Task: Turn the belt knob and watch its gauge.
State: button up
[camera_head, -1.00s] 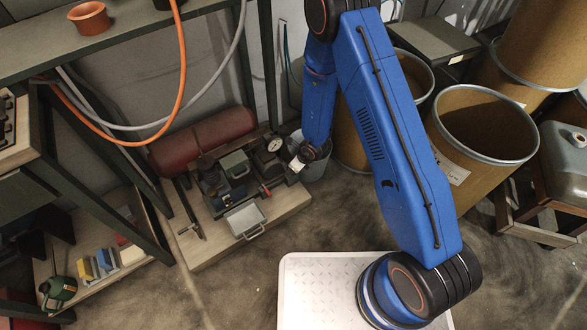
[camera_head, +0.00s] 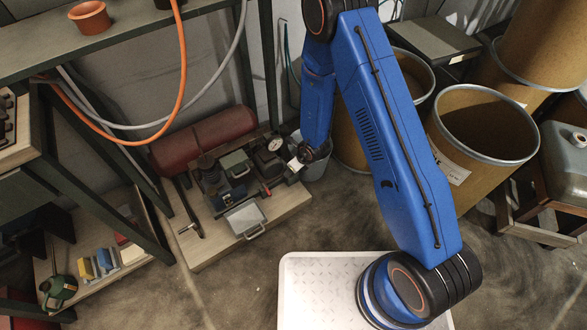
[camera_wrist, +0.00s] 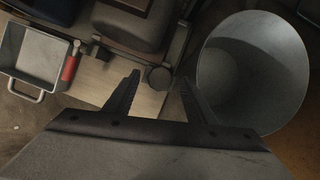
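A small machine (camera_head: 228,178) stands on a low wooden base (camera_head: 290,206), with a white round gauge dial (camera_head: 275,144) at its upper right. The dial is too small to read. In the wrist view, a dark round knob (camera_wrist: 160,80) sits at the machine's near side. Whether it is the belt knob I cannot tell for sure. My gripper (camera_wrist: 160,75) is open and empty, with one finger on each side of that round knob, seemingly apart from it. In the head view my gripper (camera_head: 296,165) is at the machine's right end, its fingers hard to make out.
A grey bucket (camera_wrist: 255,75) stands close on the right of my gripper. A metal tray with a handle (camera_wrist: 35,55) and a red grip (camera_wrist: 69,68) are at the left. A red cylinder (camera_head: 205,137) lies behind the machine. Brown drums (camera_head: 475,135) stand at the right.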

jog(key=shift+r, duration=0.15)
jog(key=v, duration=1.7)
jog(key=shift+s, duration=0.1)
